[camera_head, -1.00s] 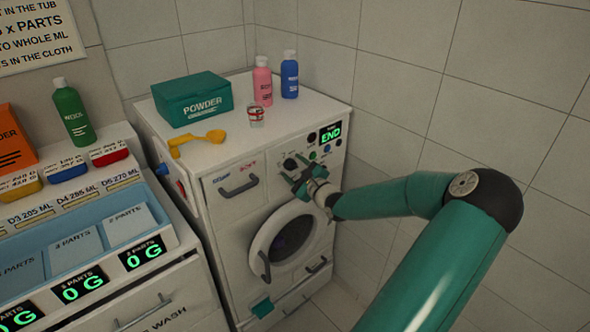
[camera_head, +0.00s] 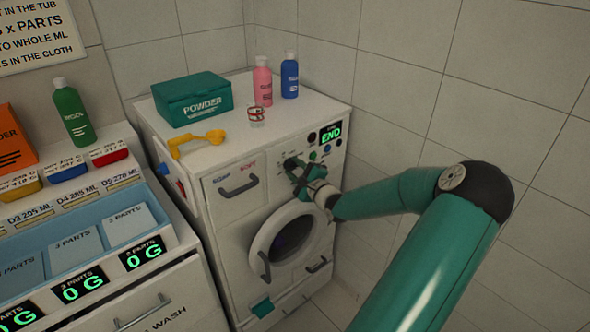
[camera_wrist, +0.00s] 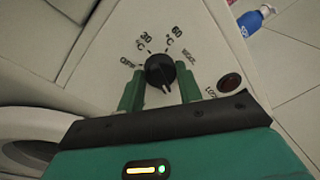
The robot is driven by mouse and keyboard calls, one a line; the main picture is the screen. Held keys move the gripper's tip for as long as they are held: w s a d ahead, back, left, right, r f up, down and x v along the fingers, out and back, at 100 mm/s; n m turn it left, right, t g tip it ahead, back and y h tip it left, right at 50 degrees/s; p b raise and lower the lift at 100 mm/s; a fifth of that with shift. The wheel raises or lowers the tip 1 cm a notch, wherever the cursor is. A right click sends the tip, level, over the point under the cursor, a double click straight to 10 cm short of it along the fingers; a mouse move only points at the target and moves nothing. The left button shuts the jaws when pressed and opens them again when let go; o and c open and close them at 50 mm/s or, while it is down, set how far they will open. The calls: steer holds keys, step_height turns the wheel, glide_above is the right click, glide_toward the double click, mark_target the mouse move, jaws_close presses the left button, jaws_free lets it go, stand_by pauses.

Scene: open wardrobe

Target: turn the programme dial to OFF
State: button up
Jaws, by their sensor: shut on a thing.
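The programme dial (camera_wrist: 160,70) is a round black knob on the washing machine's white front panel, with a pale mark on its lower edge. Labels around it read OFF at left, 30 °C, 60 °C and one like WOOL at right. My gripper (camera_wrist: 160,88) has a green finger on each side of the dial and is shut on it. In the head view my gripper (camera_head: 301,174) is at the upper front of the washing machine (camera_head: 225,215), and its fingers partly hide the dial.
A dark red button (camera_wrist: 230,82) sits right of the dial. The END display (camera_head: 330,133) is lit green. The round door (camera_head: 285,240) is below my gripper. A powder box (camera_head: 193,98), yellow scoop (camera_head: 212,136), small glass (camera_head: 257,116) and two bottles (camera_head: 263,80) stand on top.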

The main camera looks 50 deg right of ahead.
steer(key=n, duration=0.6)
steer(key=shift+n+t, duration=0.3)
steer(key=shift+n, duration=0.1)
steer(key=n+y, duration=0.1)
steer(key=n, duration=0.5)
steer(key=shift+d, duration=0.1)
steer(key=n, duration=0.3)
steer(key=n+y, duration=0.1)
steer(key=n, duration=0.2)
steer(key=shift+n+t, duration=0.3)
steer(key=shift+n, duration=0.1)
steer(key=n, duration=0.5)
steer(key=shift+d+n+y, duration=0.1)
steer(key=shift+n+y, duration=0.2)
steer(key=shift+n, duration=0.1)
steer(key=n, duration=0.6)
steer(key=shift+r+n+y, duration=0.1)
steer(key=shift+n+y, duration=0.3)
steer(key=n+g, duration=0.1)
steer(key=n, duration=0.9)
steer(key=shift+n+h, duration=0.3)
steer(key=n+g, duration=0.1)
steer(key=n, duration=0.4)
steer(key=shift+n, duration=0.3)
